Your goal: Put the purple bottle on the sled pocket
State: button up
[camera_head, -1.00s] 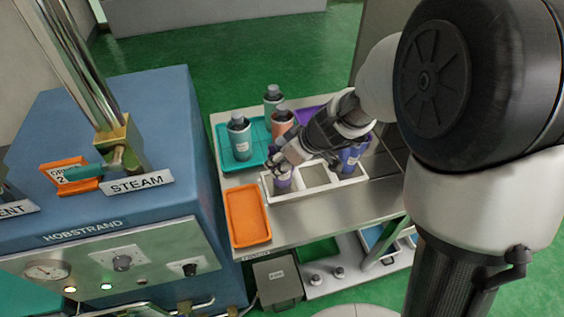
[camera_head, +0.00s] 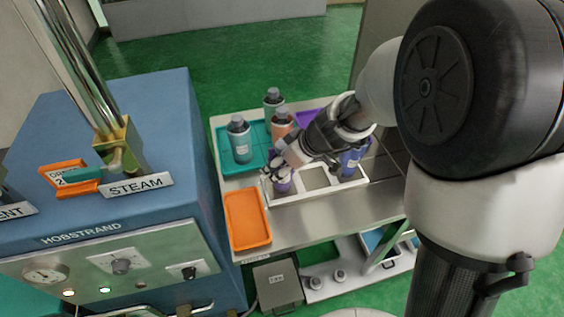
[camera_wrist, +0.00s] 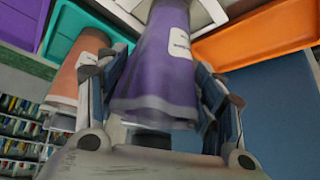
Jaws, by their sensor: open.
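A white sled (camera_head: 318,194) with a row of pockets sits on the steel table. A purple bottle (camera_head: 283,185) stands in its left pocket, partly hidden by my gripper (camera_head: 277,171). The middle pocket is empty. A blue-purple bottle (camera_head: 350,161) stands at the sled's right end, partly behind my arm.
A teal tray (camera_head: 230,161) at the back holds grey-teal bottles (camera_head: 240,142) and an orange bottle (camera_head: 280,125). A purple tray (camera_head: 305,119) lies beyond my arm. An empty orange tray (camera_head: 247,219) lies front left. The blue steam machine (camera_head: 110,215) stands left of the table.

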jog(key=shift+r, duration=0.1)
jog(key=p+v, duration=0.4)
jog(key=v, duration=0.9)
jog(key=s+d+r+m+h, duration=0.1)
jog(key=s+d+r+m, duration=0.1)
jog(key=s, duration=0.5)
jog(key=s+d+r+m+h, duration=0.2)
jog(key=s+d+m, duration=0.2)
jog(key=s, duration=0.3)
jog(key=s+d+r+m+h, duration=0.2)
jog(key=s+d+r+m, duration=0.1)
jog(key=s, duration=0.4)
jog(key=shift+m, duration=0.5)
jog(key=shift+s, duration=0.1)
